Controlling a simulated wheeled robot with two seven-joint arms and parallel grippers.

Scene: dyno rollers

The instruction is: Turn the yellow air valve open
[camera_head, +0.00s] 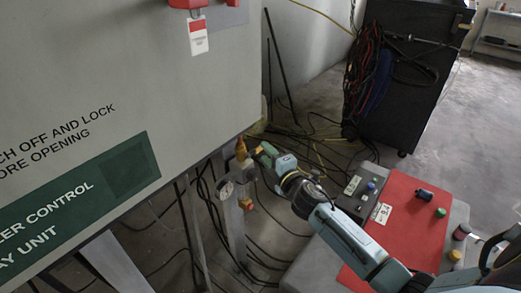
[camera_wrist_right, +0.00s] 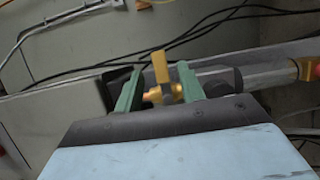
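The yellow air valve (camera_head: 241,148) sits just under the lower right corner of the grey cabinet, above a round gauge. In the right wrist view its upright yellow handle (camera_wrist_right: 160,68) stands between the two green fingers, with a brass body below it. My right gripper (camera_head: 258,153) reaches it from the right. Its fingers (camera_wrist_right: 159,84) are apart, one on each side of the handle, and gaps seem to show on both sides. I cannot tell how deep the handle sits between them. My left gripper is not in view.
The grey cabinet (camera_head: 90,60) with a green label fills the left. The gauge (camera_head: 225,190) and a red-yellow knob (camera_head: 246,204) are below the valve. Cables lie on the floor. A table with a red mat (camera_head: 405,215) lies under my right arm; a black cabinet (camera_head: 415,60) stands behind.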

